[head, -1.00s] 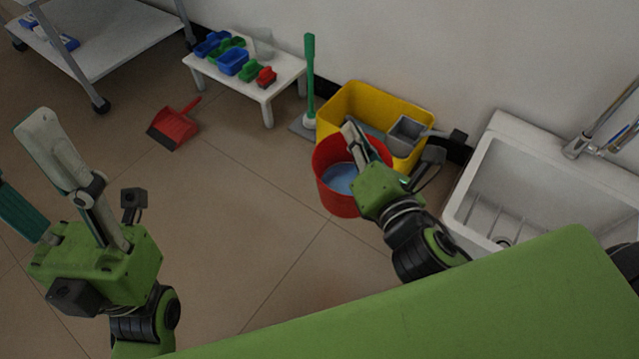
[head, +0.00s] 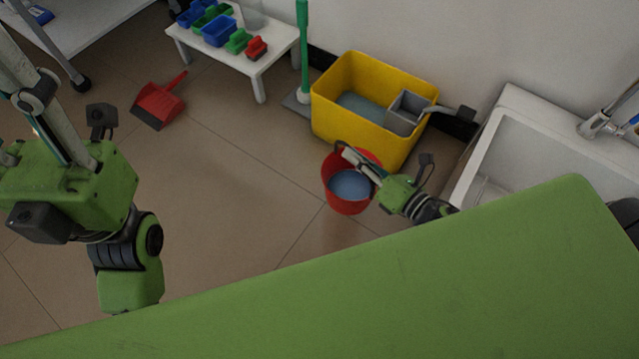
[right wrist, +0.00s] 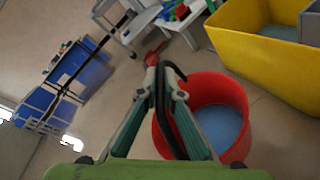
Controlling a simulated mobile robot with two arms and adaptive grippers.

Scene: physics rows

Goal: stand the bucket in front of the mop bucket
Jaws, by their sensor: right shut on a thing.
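The red bucket (head: 348,205), with pale blue inside, is upright on the near side of the yellow mop bucket (head: 335,122). In the head view its back rim overlaps the mop bucket's front wall; I cannot tell whether they touch, or whether the bucket rests on the floor. My right gripper (head: 350,158) is shut on the bucket at its upper edge; which part it grips is unclear. The right wrist view shows the bucket (right wrist: 240,95) beside the fingers and the mop bucket (right wrist: 262,62) beyond. My left gripper (head: 28,110) is open and empty at left, fingertips cut off.
A white sink (head: 525,135) stands to the right. A green-handled tool (head: 303,50), a white bench (head: 262,66) with small coloured tubs and brushes, and a red dustpan (head: 158,105) lie to the left. The floor left of the bucket is clear.

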